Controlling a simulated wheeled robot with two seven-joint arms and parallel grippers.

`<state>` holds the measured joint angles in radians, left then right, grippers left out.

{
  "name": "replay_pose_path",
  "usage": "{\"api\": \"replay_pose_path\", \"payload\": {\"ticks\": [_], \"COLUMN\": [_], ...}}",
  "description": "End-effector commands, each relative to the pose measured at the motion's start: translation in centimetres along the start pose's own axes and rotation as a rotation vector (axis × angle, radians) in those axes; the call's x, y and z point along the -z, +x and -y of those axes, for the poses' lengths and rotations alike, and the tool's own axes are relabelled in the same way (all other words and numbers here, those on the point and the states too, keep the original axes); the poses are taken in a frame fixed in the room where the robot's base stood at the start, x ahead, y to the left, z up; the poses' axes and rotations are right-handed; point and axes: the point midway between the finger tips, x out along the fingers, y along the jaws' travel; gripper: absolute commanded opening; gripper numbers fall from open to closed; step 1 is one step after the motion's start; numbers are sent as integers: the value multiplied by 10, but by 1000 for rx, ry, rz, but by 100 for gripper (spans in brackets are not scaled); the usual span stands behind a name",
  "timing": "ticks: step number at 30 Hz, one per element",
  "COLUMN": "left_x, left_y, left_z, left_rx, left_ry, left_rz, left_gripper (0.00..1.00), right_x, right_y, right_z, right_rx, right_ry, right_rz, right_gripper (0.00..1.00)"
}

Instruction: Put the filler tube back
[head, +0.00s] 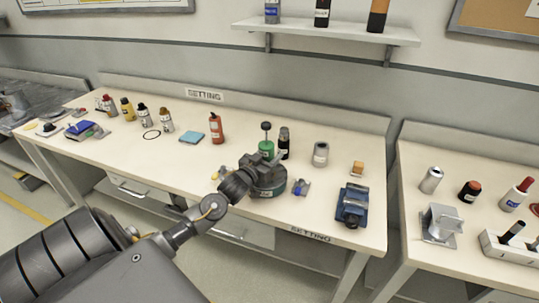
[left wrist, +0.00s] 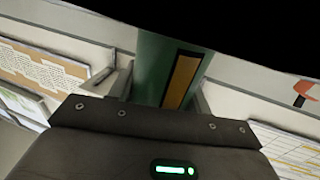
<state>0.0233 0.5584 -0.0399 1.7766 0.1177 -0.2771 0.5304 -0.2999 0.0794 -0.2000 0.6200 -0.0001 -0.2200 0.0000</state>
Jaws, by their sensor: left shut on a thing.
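My left gripper (head: 276,172) is shut on a green thing (head: 266,148) over the front middle of the long table. A dark stem with a round knob rises above the green part, and a teal rounded part (head: 270,190) shows just below the jaws. I cannot tell for sure that this is the filler tube, or whether it touches the table. In the left wrist view the green body (left wrist: 152,68), with an amber strip down it, stands between the jaws. Most of it is hidden by the gripper. My right gripper is not in view.
Behind the gripper stands a dark bottle (head: 284,143), and a grey can (head: 320,154) is to its right. A small blue-grey item (head: 301,187) and a blue vise-like block (head: 352,204) are near the front edge. A red bottle (head: 216,128) stands left. Bare tabletop lies left of the gripper.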

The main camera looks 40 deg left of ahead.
Motion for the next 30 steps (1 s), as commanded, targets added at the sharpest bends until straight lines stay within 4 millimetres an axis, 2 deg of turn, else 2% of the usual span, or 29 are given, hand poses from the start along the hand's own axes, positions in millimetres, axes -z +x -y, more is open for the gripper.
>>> {"api": "replay_pose_path", "payload": {"ticks": [1, 6, 14, 18, 30], "left_x": [-1, -1, -1, -6, 0], "left_y": [0, 0, 0, 0, -80], "left_z": [0, 0, 0, 0, -4], "left_rx": [0, 0, 0, -1, 0], "left_ry": [0, 0, 0, 1, 0], "left_rz": [0, 1, 1, 0, 3], "left_gripper": [51, 70, 70, 70, 70], "right_x": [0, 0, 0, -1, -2], "right_y": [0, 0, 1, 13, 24], "right_z": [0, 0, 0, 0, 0], "right_rx": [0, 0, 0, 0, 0], "right_ry": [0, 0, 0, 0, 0], "right_rz": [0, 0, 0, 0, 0], "right_gripper": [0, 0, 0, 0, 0]}}
